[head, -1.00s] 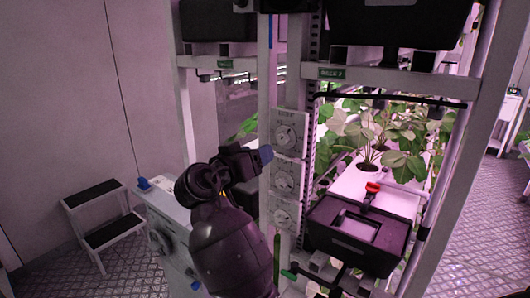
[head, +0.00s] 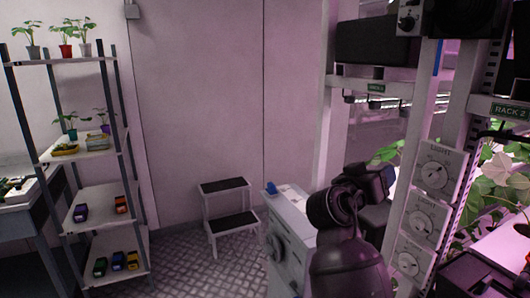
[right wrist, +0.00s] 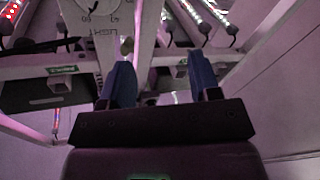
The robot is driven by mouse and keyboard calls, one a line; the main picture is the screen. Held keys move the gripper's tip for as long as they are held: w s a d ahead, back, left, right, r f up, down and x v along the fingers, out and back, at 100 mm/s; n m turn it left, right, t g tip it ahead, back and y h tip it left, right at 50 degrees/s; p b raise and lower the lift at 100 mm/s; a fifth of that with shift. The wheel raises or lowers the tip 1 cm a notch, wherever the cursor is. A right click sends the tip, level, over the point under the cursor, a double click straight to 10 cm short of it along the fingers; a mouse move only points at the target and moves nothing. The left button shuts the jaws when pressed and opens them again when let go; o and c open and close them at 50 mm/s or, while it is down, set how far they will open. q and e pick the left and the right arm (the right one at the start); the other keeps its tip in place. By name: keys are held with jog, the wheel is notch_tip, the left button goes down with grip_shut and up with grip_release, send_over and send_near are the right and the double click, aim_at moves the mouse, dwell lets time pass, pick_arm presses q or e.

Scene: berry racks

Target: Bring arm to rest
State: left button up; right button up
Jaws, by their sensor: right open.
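My right arm rises from the bottom of the head view, and its dark gripper (head: 374,186) is in front of the rack post, just left of the light-dial panel. Its fingertips are hard to make out there. In the right wrist view the two blue fingers of the right gripper (right wrist: 161,80) stand apart with nothing between them. A light dial (right wrist: 98,6) shows beyond them. In the head view several light dials sit in a column, the top one (head: 436,175) highest and nearest the plants. My left gripper is not in view.
A plant rack (head: 336,130) fills the right side. A white cabinet (head: 293,245) stands close behind my arm. A two-step stool (head: 228,187) is by the wall. A shelf unit (head: 85,162) with pots and small coloured items stands at left. Floor (head: 185,265) between them is clear.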

jog(key=w+a+f+n+t+y, duration=0.3)
jog(key=a+f+n+t+y, duration=0.15)
jog(key=n+y, duration=0.2)
jog(key=s+f+n+t+y, duration=0.1)
jog(key=s+f+y, duration=0.25)
jog(key=f, duration=0.35)
jog(key=s+f+n+y, duration=0.1)
jog(key=s+f+y, duration=0.1)
jog(key=f+y, duration=0.3)
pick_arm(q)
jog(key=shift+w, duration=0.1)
pick_arm(e)
jog(key=s+d+f+m+g, duration=0.1)
jog(key=s+d+f+g, duration=0.1)
jog(key=s+f, duration=1.1)
jog(key=s+d+f+m+g+h, duration=0.1)
jog(key=s+d+f+g, duration=0.2)
jog(key=s+f, duration=1)
jog(key=shift+s+d+f+g, duration=0.2)
jog(key=shift+s+d+g, duration=0.2)
jog(key=shift+d, duration=0.45)
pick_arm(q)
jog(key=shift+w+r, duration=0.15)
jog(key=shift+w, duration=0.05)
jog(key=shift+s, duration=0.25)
